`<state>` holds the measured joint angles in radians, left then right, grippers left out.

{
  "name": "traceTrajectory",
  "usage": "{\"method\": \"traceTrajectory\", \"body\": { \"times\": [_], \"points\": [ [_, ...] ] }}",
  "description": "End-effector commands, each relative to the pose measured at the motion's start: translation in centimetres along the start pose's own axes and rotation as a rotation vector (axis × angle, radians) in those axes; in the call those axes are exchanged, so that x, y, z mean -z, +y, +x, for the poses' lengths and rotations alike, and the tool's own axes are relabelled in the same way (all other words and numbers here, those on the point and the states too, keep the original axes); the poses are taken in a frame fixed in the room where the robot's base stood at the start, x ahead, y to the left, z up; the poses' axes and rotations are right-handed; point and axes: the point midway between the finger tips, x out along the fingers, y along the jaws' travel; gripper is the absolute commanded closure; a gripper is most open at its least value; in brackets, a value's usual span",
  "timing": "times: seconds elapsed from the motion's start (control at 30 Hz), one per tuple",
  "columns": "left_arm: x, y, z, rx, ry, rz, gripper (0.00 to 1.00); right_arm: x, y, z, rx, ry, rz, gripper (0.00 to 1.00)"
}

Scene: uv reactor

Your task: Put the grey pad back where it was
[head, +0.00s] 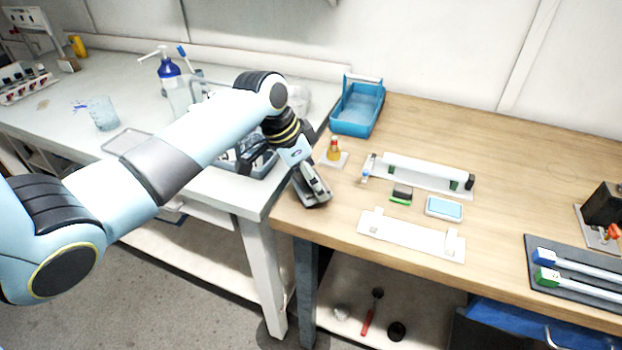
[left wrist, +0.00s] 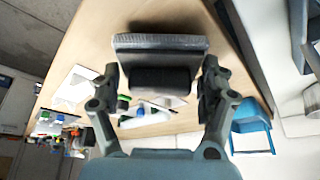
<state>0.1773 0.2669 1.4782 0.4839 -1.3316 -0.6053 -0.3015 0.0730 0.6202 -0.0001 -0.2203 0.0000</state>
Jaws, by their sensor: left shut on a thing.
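My left gripper (head: 312,187) reaches over the left end of the wooden table. It is shut on the grey pad (head: 318,204). In the left wrist view the pad (left wrist: 160,42) shows as a wide grey slab with a dark grip block (left wrist: 160,80) between the two fingers (left wrist: 160,88). In the head view the pad is tilted near the table's left front corner; I cannot tell whether it touches the table. My right gripper is not in view.
A small bottle (head: 334,152), a white fixture with a bar (head: 425,172), a black-green block (head: 401,194), a pale blue-topped block (head: 445,208) and a white plate (head: 405,236) lie to the right. A blue basket (head: 350,126) stands behind. A dark mat (head: 570,290) lies front right.

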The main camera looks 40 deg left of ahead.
Motion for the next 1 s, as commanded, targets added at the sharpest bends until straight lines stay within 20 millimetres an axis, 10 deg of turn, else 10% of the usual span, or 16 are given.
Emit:
{"method": "traceTrajectory", "body": {
  "times": [0.5, 0.53, 0.67, 1.0],
  "points": [
    [-0.7, 0.0, 1.9, 0.001, 0.000, 0.001, 0.52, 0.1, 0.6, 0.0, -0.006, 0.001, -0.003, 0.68],
    [-0.7, 0.0, 1.8, 0.002, 0.001, 0.001, 0.18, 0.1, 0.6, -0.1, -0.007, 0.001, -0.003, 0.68],
    [-0.7, 0.0, 1.8, 0.001, 0.000, 0.000, 0.01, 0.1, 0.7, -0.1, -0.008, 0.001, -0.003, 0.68],
    [-0.5, 0.0, 1.4, 0.001, 0.000, 0.001, 0.00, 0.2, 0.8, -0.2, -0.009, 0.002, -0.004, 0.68]
  ]
}}
